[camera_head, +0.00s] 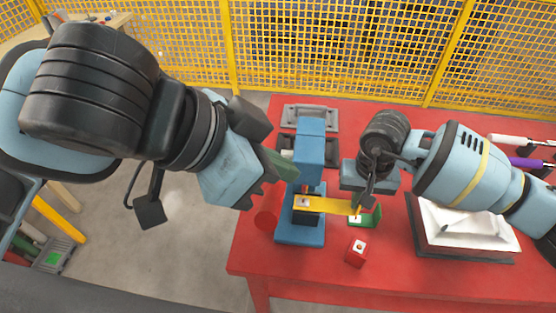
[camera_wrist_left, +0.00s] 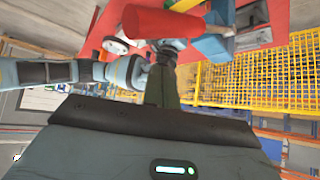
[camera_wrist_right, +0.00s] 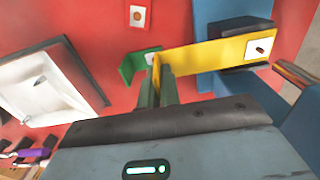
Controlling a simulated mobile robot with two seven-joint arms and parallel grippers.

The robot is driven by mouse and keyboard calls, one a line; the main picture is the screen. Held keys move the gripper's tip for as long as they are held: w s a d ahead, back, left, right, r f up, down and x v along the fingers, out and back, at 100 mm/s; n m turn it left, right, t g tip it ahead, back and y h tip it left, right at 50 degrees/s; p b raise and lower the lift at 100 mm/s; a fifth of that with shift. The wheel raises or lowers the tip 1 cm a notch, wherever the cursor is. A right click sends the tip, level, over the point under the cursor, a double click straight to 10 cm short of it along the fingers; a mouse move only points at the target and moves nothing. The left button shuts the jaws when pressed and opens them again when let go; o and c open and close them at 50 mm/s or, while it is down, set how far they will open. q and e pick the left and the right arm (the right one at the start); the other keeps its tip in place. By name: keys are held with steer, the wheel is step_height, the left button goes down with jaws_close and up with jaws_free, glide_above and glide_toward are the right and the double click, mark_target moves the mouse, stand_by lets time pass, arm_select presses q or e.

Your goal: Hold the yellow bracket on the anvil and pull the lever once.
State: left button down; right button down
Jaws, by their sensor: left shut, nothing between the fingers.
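The yellow bracket (camera_head: 328,205) lies with its left end at the dark anvil block (camera_wrist_right: 228,84) of the blue press (camera_head: 309,148). A pale square with a dark spot shows on that end. My right gripper (camera_wrist_right: 160,88) is shut on the bracket's right end, beside a green corner piece (camera_wrist_right: 133,66). My left gripper (camera_head: 288,168) is shut and empty, at the left of the press head. In the left wrist view a red cylinder (camera_wrist_left: 165,22) lies just beyond the fingertips.
A red block (camera_head: 356,252) stands on the red table (camera_head: 300,285) near its front edge. A framed white tray (camera_head: 465,235) lies at the right. Purple- and white-handled tools are behind it. A yellow mesh fence (camera_head: 350,60) closes off the back.

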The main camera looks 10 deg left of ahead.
mark_target(280, 186)
arm_select(q)
steer(key=shift+w+f, duration=0.1)
steer(key=shift+f, duration=1.4)
steer(key=shift+f, duration=0.4)
steer(key=shift+w+f, duration=0.1)
steer(key=shift+w+f, duration=0.5)
steer(key=shift+f, duration=0.35)
steer(key=shift+w+f, duration=0.45)
steer(key=shift+f, duration=0.4)
steer(key=shift+f, duration=1.85)
